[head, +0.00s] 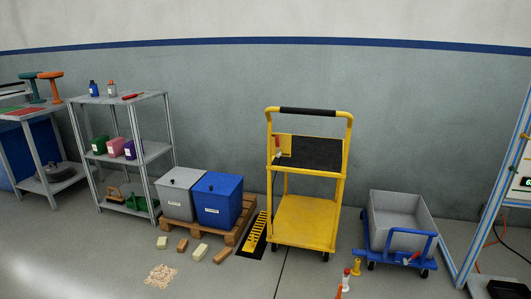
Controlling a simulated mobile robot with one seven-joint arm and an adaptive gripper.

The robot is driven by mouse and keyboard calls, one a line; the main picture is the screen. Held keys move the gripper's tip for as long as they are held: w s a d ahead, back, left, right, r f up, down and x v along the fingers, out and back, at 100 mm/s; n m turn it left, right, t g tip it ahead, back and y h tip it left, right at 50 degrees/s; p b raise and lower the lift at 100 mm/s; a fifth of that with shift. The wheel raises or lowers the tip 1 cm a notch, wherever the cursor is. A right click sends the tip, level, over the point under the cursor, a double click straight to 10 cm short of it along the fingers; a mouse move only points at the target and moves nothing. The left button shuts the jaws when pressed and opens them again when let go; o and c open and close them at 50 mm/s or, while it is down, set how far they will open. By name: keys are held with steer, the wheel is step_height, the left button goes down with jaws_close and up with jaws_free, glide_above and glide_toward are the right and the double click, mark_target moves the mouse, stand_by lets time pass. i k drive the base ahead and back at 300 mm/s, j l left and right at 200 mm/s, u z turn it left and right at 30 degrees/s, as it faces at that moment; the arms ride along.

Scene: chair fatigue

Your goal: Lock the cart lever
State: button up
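A yellow cart (306,222) with a black-gripped push handle (308,112) stands in the middle of the head view, near the wall. A small red-tipped lever (277,143) shows at the left of its upper shelf, roughly upright beside a yellow plate. To its right is a low blue cart (377,249) carrying a grey bin (400,212). A small red-tipped piece (411,258), perhaps also a lever, sits at its front. Which lever the task means, and whether either is locked, I cannot tell. My gripper is not in view.
A grey box (174,204) and a blue box (219,204) stand on a wooden pallet (248,208). Loose blocks (200,253) and a pile of bits (160,275) lie in front. Small red and yellow pieces (356,267) stand near the blue cart. Shelves (155,150) are left.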

mark_target(277, 145)
steer(key=i+l, duration=0.2)
steer(key=i, duration=0.15)
steer(key=i+l, duration=0.15)
steer(key=i, duration=1.1)
steer(key=j+u, duration=0.05)
